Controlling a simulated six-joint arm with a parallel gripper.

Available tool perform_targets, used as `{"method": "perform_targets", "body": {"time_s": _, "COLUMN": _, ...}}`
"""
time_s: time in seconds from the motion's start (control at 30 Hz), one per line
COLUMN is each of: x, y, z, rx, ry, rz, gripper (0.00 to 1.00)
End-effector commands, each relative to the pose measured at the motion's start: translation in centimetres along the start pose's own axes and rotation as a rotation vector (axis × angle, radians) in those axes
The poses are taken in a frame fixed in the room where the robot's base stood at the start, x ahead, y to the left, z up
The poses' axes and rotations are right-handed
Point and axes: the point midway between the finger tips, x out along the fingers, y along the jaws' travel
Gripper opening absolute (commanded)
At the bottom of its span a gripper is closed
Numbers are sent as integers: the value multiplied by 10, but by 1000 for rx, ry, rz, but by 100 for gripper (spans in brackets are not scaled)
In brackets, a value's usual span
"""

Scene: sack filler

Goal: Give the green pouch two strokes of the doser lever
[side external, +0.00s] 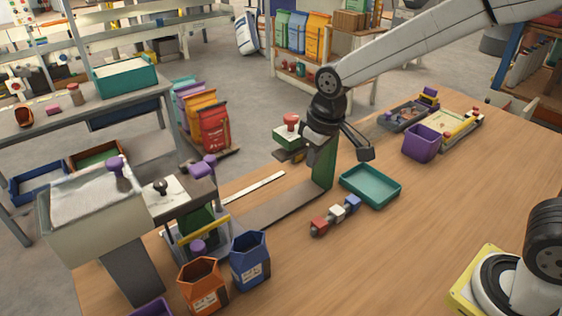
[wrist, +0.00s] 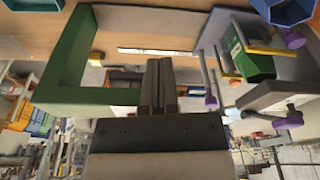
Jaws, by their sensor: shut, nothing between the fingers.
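The green pouch (wrist: 254,66) stands in the filler's frame in the wrist view. In the side external view only a bit of green (side external: 198,217) shows under the doser; the frame hides the rest. The doser (side external: 178,197) has purple knobs (side external: 203,167) on its right side, seemingly the lever; purple knobs also show in the wrist view (wrist: 211,101). My gripper (wrist: 158,64) is shut and empty, apart from pouch and knobs. In the side external view it is partly hidden beside a green stand (side external: 324,165) with a red knob.
A hopper (side external: 92,207) adjoins the doser. An orange pouch (side external: 204,287) and a blue pouch (side external: 250,261) stand in front of the frame. A teal tray (side external: 371,187), coloured blocks (side external: 335,214) and a purple bin (side external: 421,143) lie right.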

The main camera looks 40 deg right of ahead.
Motion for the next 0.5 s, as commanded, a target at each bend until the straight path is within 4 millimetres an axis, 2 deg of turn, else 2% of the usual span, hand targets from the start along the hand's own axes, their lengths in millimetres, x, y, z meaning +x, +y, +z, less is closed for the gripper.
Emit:
{"method": "perform_targets", "body": {"time_s": 0.03, "x": -4, "y": -7, "z": -10, "rx": -20, "ry": -1, "rz": -4, "gripper": 0}}
{"method": "perform_targets", "body": {"time_s": 0.2, "x": -17, "y": -28, "z": -39, "rx": -75, "ry": -14, "rz": -13, "gripper": 0}}
{"method": "perform_targets", "body": {"time_s": 0.5, "x": -42, "y": -71, "z": -81, "rx": -174, "ry": -34, "rz": -29, "gripper": 0}}
